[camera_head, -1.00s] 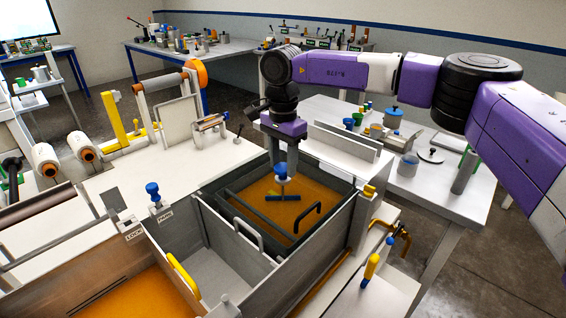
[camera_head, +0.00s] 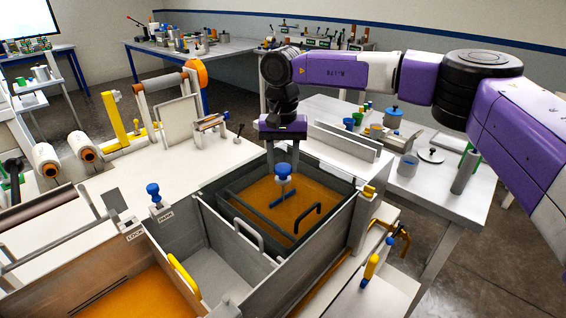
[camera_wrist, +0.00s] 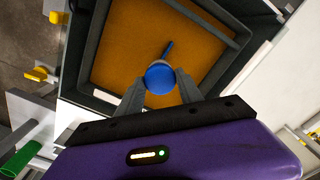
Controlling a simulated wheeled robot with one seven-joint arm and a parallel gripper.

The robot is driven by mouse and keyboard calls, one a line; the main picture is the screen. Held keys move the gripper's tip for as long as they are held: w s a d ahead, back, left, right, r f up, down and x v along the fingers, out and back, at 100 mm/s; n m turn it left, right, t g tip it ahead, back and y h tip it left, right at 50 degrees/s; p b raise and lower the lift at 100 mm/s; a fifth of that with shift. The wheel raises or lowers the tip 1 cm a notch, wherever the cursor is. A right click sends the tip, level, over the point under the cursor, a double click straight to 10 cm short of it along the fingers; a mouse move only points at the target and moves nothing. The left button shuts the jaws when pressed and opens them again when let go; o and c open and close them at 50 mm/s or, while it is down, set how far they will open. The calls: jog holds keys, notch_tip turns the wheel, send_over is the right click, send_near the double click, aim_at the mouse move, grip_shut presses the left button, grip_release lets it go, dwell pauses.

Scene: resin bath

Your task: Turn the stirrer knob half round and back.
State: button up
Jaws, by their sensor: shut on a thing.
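The blue stirrer knob (camera_head: 284,169) stands upright over the orange resin bath (camera_head: 262,191), with a pale collar under it. My gripper (camera_head: 284,166) points down and is shut on the knob, one finger on each side. In the wrist view the round knob top (camera_wrist: 160,78) sits between the tips of my gripper (camera_wrist: 161,76). A dark blue stirrer bar (camera_head: 279,204) lies below the knob, slanting in the head view. Part of the bar also shows beyond the knob in the wrist view (camera_wrist: 167,49); the rest is hidden under the knob.
A dark frame with a handle (camera_head: 306,222) surrounds the bath close to the stirrer. A grey-walled empty compartment (camera_head: 212,264) and a yellow handle (camera_head: 184,275) are at the front left.

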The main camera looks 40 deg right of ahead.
aim_at(283, 167)
jog(key=shift+a+r, duration=0.1)
dwell(0.5)
jog(key=o, duration=1.3)
jog(key=shift+o, duration=0.2)
jog(key=shift+r+b, duration=0.65)
jog(key=shift+r, duration=3.25)
